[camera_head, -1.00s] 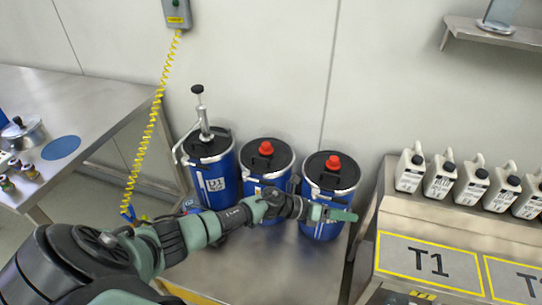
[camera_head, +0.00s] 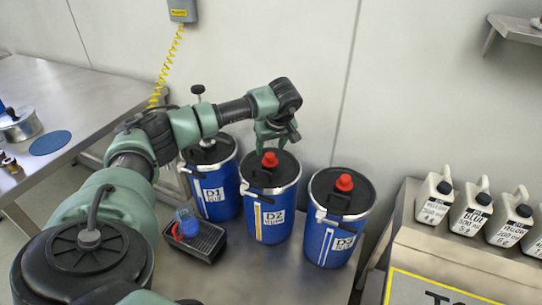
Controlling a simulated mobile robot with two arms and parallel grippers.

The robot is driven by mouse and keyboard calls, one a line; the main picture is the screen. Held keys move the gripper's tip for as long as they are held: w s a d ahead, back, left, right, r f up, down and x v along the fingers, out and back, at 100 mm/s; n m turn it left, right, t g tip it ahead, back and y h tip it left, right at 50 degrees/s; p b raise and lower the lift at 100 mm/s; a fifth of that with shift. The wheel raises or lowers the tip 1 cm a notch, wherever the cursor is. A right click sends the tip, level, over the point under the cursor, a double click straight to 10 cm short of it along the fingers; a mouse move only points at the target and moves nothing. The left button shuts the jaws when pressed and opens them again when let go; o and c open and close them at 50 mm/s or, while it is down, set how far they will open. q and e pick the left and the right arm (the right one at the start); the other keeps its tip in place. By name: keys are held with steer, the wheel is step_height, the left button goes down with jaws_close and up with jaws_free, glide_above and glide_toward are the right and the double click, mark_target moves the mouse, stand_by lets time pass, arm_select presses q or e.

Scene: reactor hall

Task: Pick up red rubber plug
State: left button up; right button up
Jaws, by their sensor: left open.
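A red rubber plug (camera_head: 270,159) sits in the black lid of the blue drum D2 (camera_head: 268,205). A second red plug (camera_head: 344,182) sits in the lid of the blue drum to its right (camera_head: 335,225). My left gripper (camera_head: 273,147) is open and points down just above the D2 plug. Its fingers partly cover the far side of that lid. I cannot tell whether they touch the plug. My right gripper is not in view.
Blue drum D1 (camera_head: 215,190) with a pump stands left, partly behind my arm. A black tray (camera_head: 207,243) holding a blue item and something red lies in front. White jugs (camera_head: 435,197) stand on the right bench. The wall is close behind.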

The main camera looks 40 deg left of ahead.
mark_target(270, 155)
arm_select(q)
steer(key=x, duration=0.4)
steer(key=shift+w+d+f, duration=0.1)
steer(key=shift+w+d, duration=0.05)
steer(key=shift+d, duration=0.1)
steer(key=shift+a+f, duration=0.1)
steer(key=shift+f, duration=0.25)
steer(key=shift+w, duration=0.1)
steer(key=c, duration=1)
jaws_close()
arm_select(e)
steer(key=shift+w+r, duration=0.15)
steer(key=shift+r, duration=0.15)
